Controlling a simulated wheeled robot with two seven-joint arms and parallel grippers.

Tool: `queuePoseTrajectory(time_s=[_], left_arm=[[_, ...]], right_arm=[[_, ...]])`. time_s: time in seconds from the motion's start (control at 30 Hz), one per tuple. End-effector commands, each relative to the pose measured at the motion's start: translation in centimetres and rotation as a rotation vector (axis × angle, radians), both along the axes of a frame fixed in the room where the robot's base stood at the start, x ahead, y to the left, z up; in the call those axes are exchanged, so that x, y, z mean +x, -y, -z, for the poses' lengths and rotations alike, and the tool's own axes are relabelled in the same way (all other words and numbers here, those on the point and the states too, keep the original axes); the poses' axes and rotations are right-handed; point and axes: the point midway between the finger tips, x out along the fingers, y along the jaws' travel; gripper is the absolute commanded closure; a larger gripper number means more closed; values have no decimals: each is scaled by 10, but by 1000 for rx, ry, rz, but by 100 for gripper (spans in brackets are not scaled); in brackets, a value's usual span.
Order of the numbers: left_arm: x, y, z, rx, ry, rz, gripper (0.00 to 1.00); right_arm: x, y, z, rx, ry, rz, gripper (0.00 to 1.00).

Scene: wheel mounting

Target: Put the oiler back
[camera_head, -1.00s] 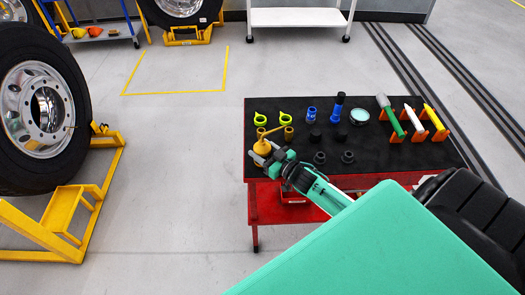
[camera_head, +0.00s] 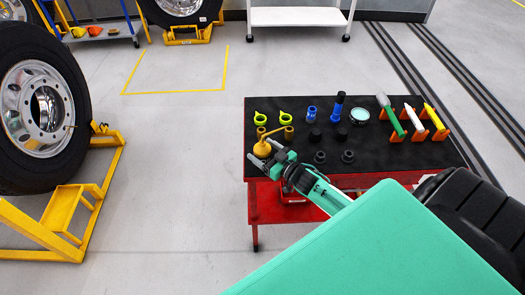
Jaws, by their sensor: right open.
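The oiler (camera_head: 262,149), a small yellow can with a thin spout, stands on the black top of the red table (camera_head: 390,162), near its front left corner. My right gripper (camera_head: 258,159) is open at the front side of the oiler, its fingers spread apart. Whether a finger touches the oiler is too small to tell. My left gripper is not in view.
Two brass pieces (camera_head: 289,133) stand just behind the oiler, with two yellow-green rings (camera_head: 285,117) behind them. Black sockets (camera_head: 348,156), a blue bottle (camera_head: 338,106) and orange racks (camera_head: 441,132) stand further right. A large wheel (camera_head: 42,110) on a yellow stand is at left.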

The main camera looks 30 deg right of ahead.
Motion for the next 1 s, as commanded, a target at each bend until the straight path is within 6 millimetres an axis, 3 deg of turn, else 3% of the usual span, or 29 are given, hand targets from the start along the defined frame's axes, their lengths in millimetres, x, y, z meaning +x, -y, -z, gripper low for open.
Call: queuePoseTrajectory(time_s=[0.6, 1.0], left_arm=[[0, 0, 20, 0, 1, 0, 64], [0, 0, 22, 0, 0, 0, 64]], right_arm=[[-96, 22, 3, -1, -3, 0, 23], [-112, 26, 0, 0, 0, -1, 23]])
